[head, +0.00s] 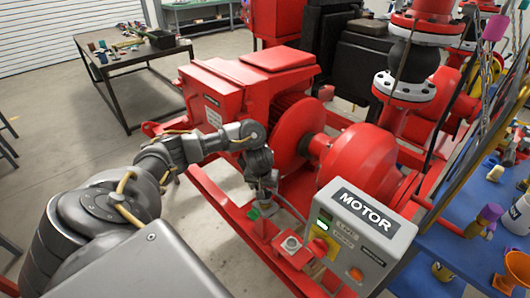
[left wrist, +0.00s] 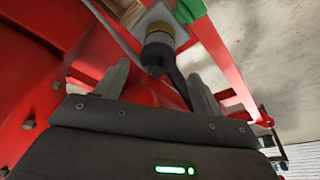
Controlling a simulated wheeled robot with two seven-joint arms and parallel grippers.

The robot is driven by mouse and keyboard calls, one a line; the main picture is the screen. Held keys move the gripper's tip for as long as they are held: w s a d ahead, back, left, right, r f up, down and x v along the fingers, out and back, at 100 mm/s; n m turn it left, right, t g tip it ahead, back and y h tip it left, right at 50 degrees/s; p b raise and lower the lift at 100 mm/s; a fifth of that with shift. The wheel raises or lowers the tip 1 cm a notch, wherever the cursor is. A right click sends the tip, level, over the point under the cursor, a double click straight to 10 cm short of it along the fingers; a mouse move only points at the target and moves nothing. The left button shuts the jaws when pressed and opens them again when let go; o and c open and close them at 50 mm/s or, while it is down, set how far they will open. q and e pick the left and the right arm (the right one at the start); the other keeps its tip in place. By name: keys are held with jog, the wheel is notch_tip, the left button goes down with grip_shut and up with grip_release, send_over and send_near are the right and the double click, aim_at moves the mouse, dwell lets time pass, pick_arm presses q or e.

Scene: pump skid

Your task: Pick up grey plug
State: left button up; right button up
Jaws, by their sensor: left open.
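My left gripper (head: 264,190) reaches down over the red skid frame beside the motor control box. In the left wrist view my left gripper (left wrist: 158,72) is open, with its two fingers apart and nothing held between them. A dark grey cylindrical plug (left wrist: 157,50) with a brass-coloured part behind it shows beyond and between the fingertips. It sits at a pale grey fitting next to a green part (left wrist: 189,10). I cannot tell whether a finger touches the plug. In the head view the plug is mostly hidden by the gripper. My right gripper is not in view.
The grey MOTOR control box (head: 360,235) stands close to the right of my left gripper. The red motor (head: 240,95) and pump (head: 360,160) lie behind it. A blue table (head: 460,250) with several items is at right, a dark workbench (head: 120,62) at back left.

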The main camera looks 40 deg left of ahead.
aim_at(268, 199)
pick_arm(q)
jog(key=b+x, duration=0.1)
jog(key=x, duration=0.4)
jog(key=shift+w+d, duration=0.1)
jog(key=shift+d, duration=0.05)
jog(key=shift+r, duration=0.1)
jog(key=c, duration=1.2)
